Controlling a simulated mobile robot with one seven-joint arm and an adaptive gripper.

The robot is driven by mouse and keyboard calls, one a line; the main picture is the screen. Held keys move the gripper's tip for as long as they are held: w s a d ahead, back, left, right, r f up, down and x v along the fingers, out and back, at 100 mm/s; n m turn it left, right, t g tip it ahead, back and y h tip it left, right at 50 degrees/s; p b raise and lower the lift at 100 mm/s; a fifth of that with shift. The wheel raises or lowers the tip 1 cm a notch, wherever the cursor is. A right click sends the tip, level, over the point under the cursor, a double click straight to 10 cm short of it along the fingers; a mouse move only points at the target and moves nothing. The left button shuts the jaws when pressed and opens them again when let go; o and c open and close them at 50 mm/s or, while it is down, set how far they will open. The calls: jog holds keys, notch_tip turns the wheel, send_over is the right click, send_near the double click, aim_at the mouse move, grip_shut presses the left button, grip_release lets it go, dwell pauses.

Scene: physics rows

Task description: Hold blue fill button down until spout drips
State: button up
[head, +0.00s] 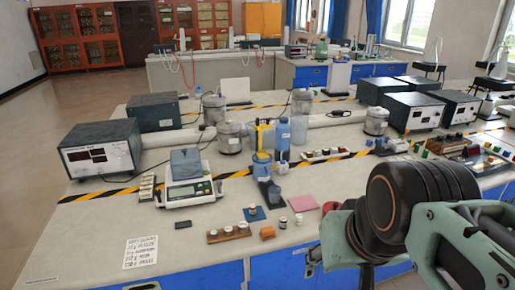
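My gripper (338,266) is at the lower right, in front of the bench edge and apart from the unit. It is partly hidden by my arm, and its opening is unclear. I see nothing held in it.
A scale (187,192) stands left of the unit. Blue bottles (282,137) and a yellow-topped item (263,135) stand close behind it.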

grip_shut()
dwell(1.4)
